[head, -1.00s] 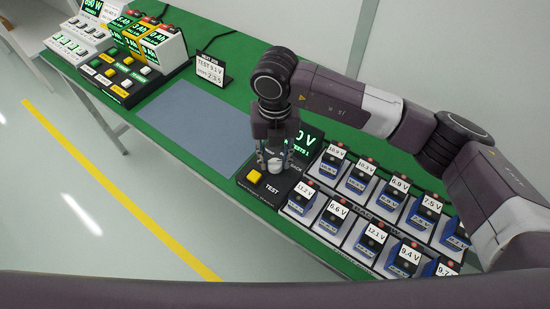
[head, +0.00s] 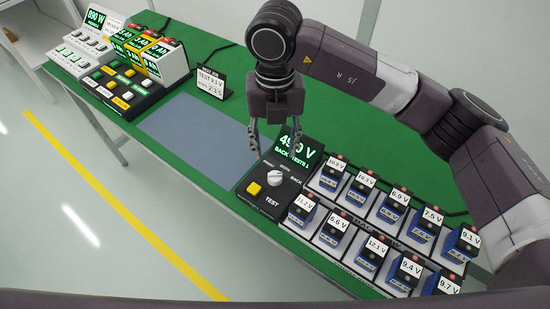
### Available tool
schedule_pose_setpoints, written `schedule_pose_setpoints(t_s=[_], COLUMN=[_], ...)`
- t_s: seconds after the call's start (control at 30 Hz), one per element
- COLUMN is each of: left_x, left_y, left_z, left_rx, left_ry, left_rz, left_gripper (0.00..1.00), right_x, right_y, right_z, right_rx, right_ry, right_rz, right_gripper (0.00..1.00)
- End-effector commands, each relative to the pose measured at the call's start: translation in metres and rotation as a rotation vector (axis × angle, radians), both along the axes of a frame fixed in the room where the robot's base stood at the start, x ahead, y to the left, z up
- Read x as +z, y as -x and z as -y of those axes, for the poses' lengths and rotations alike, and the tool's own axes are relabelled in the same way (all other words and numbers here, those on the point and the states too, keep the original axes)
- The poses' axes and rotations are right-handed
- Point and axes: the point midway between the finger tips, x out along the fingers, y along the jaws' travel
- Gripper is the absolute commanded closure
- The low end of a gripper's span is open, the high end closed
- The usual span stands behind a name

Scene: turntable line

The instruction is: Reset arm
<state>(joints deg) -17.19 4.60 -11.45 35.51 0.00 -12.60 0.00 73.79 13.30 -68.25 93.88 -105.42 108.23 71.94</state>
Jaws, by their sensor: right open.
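My right gripper (head: 272,140) hangs open and empty above the test box, pointing down. Its fingers are apart, in front of the left side of the box's green-lit display (head: 296,146). The display reads about "490 V" with smaller text below, partly covered by a finger. The test box (head: 282,196) has a white knob (head: 275,178) and a yellow button (head: 254,189) marked TEST. The gripper is clear of the knob. My right arm comes in from the right. My left gripper is not in view.
A rack (head: 350,222) with several blue units labelled with voltages stands right of the test box. A small sign (head: 212,82) reads "TEST 9.1 V". A grey-blue mat (head: 192,133) lies bare on the green table. Other panels with buttons (head: 125,85) stand at the far left.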

Motion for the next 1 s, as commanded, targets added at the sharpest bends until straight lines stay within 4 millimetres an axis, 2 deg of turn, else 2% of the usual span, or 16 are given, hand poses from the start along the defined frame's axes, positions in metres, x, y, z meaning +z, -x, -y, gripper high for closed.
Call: schedule_pose_setpoints(t_s=[0.2,0.73,0.87,1.0], left_x=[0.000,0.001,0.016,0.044], left_y=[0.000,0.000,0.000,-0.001], left_z=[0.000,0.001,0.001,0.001], left_rx=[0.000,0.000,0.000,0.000], left_ry=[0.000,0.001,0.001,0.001], left_rz=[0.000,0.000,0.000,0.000], left_gripper=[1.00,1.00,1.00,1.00], right_x=[0.018,0.019,0.034,0.062], right_y=[0.000,0.000,0.000,0.000], right_z=[0.000,0.000,0.000,0.000], right_rx=[-0.001,0.000,0.000,0.000], right_ry=[0.000,0.000,0.000,0.000], right_rz=[0.000,0.000,0.000,0.000], right_gripper=[0.56,0.56,0.56,0.56])
